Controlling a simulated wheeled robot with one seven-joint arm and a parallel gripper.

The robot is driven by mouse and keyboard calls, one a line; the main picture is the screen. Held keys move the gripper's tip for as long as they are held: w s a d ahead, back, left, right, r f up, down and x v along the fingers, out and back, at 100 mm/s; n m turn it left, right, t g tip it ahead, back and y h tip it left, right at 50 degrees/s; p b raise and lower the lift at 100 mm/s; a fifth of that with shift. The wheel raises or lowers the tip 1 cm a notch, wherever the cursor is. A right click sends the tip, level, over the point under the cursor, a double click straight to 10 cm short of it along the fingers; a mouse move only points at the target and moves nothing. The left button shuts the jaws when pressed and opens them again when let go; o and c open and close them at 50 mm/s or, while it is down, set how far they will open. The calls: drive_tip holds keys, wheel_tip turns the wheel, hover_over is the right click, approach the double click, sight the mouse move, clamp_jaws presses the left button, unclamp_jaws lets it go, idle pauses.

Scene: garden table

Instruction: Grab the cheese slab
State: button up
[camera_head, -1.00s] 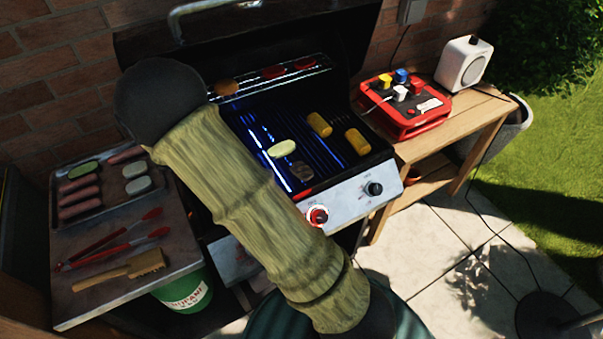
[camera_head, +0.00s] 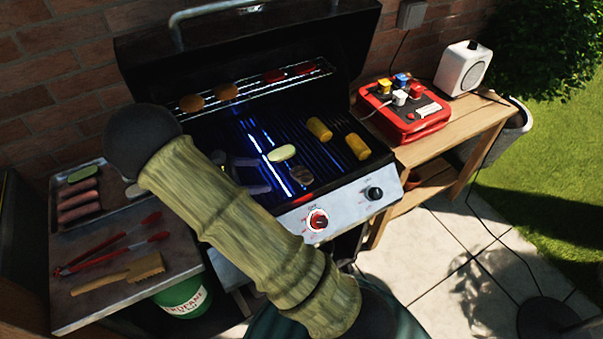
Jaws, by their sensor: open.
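No piece is clearly recognisable as the cheese slab. A pale oval slice (camera_head: 282,152) lies on the grill grate, with a brownish, grill-marked piece (camera_head: 301,175) just below it. Pale whitish food (camera_head: 131,190) on the tray is mostly hidden behind my arm. My gripper (camera_head: 248,175) shows only in part past my arm, over the left side of the grate. Its two grey fingers are apart and nothing shows between them. They are left of the pale slice and the brownish piece, apart from both.
The grill (camera_head: 350,200) has its lid up. The left shelf holds a tray (camera_head: 126,209) with sausages, tongs (camera_head: 115,252) and a brush (camera_head: 120,275). A red box (camera_head: 405,125) stands right.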

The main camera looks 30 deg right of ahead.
approach(300, 173)
drive_tip(key=x, duration=0.3)
drive_tip(key=shift+s+f+p, duration=0.1)
drive_tip(key=shift+f+p, duration=0.05)
drive_tip(key=shift+p, duration=0.25)
drive_tip(key=shift+p+x, duration=0.65)
drive_tip(key=shift+x, duration=2)
drive_tip(key=c, duration=0.7)
wheel_tip(300, 173, up, 10)
drive_tip(key=shift+b, duration=0.4)
